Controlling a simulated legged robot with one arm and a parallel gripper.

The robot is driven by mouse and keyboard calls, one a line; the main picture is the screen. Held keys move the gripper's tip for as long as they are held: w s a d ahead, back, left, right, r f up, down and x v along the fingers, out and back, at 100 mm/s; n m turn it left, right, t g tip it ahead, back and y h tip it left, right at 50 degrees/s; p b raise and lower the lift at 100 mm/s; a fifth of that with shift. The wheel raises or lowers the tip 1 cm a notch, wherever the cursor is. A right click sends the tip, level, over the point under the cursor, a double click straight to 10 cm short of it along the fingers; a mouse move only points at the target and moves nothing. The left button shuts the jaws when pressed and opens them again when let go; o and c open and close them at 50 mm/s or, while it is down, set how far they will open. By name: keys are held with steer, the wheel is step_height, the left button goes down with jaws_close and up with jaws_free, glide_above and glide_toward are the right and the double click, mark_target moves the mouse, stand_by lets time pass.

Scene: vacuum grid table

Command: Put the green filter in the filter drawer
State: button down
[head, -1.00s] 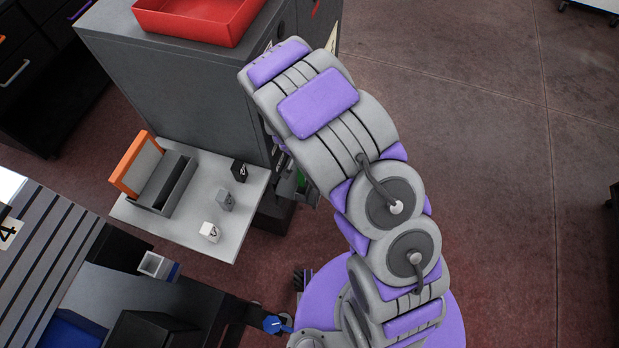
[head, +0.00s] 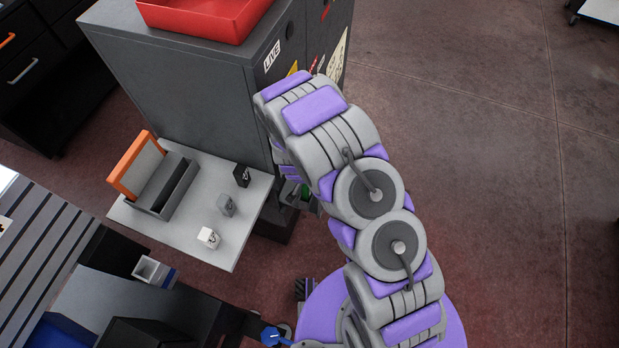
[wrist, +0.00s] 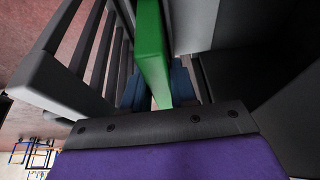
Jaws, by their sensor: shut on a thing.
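The green filter (wrist: 152,50) is a flat bright green slab, standing on edge between the dark blue finger pads of my gripper (wrist: 158,88) in the wrist view. My gripper is shut on it. In the head view only a small green patch of the filter (head: 305,192) shows under my arm, beside the grey cabinet (head: 190,85). My arm hides most of the gripper there. I cannot clearly pick out the filter drawer. A grey slatted part (wrist: 75,60) lies left of the filter in the wrist view, and a pale grey wall stands close on its right.
A red tray (head: 205,15) sits on the cabinet. A light grey shelf (head: 190,235) beside the cabinet holds an orange-handled rack (head: 150,175) and black (head: 242,176), grey (head: 226,204) and white (head: 208,238) blocks. A slatted table (head: 45,250) is at left. The floor at right is clear.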

steer(key=c, duration=0.9)
jaws_free()
steer(key=p+v, duration=0.2)
steer(key=v, duration=1)
steer(key=shift+a+r+p, duration=0.1)
steer(key=shift+p, duration=0.25)
steer(key=shift+r, duration=0.1)
